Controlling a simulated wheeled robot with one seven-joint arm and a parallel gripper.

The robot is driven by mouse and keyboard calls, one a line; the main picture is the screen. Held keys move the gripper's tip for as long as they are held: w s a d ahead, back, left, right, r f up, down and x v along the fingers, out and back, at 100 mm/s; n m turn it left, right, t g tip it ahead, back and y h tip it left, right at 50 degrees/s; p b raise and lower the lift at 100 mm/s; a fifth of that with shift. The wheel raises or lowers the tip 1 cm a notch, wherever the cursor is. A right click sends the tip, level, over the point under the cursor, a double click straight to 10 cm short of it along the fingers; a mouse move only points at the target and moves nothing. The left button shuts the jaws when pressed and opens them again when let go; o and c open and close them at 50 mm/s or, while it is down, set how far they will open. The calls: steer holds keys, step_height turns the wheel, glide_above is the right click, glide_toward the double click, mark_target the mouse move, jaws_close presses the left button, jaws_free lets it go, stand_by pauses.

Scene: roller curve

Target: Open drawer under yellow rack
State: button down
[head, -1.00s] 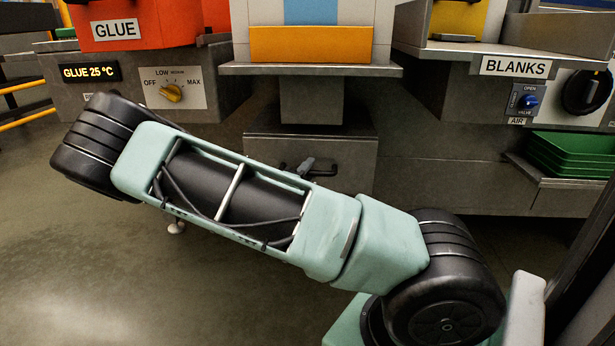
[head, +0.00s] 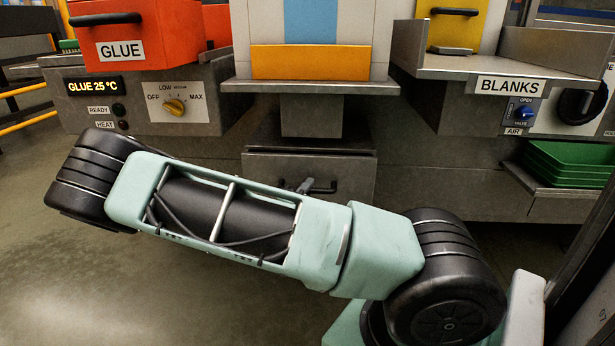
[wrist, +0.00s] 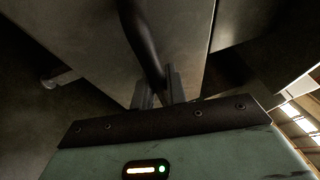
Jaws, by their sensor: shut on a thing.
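The grey drawer (head: 350,170) is below the rack with the yellow-orange front panel (head: 310,62). Its front appears to stand slightly out from the housing, with a narrow dark band above its top edge. A dark bar handle (head: 326,188) crosses the front. My gripper (head: 305,186) is at the handle, mostly hidden behind my arm in the head view. In the wrist view, the fingers of my gripper (wrist: 160,88) are shut on the dark handle (wrist: 143,42), in front of the grey drawer front (wrist: 75,35). The drawer's inside cannot be seen.
A red GLUE box (head: 135,38) and heater knob (head: 174,107) are at left. The BLANKS shelf (head: 480,68), an air valve (head: 527,112) and green trays (head: 568,160) are at right. Open floor (head: 100,290) lies at lower left.

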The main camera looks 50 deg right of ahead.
steer(key=s+a+p, duration=0.5)
steer(key=a, duration=0.3)
steer(key=s+a+p, duration=0.5)
steer(key=s+a, duration=0.1)
steer(key=a, duration=0.3)
steer(key=c, duration=1.4)
jaws_free()
steer(key=p+v, duration=0.1)
steer(key=v, duration=1.6)
steer(key=shift+a, duration=0.2)
steer(key=shift+s+f, duration=0.1)
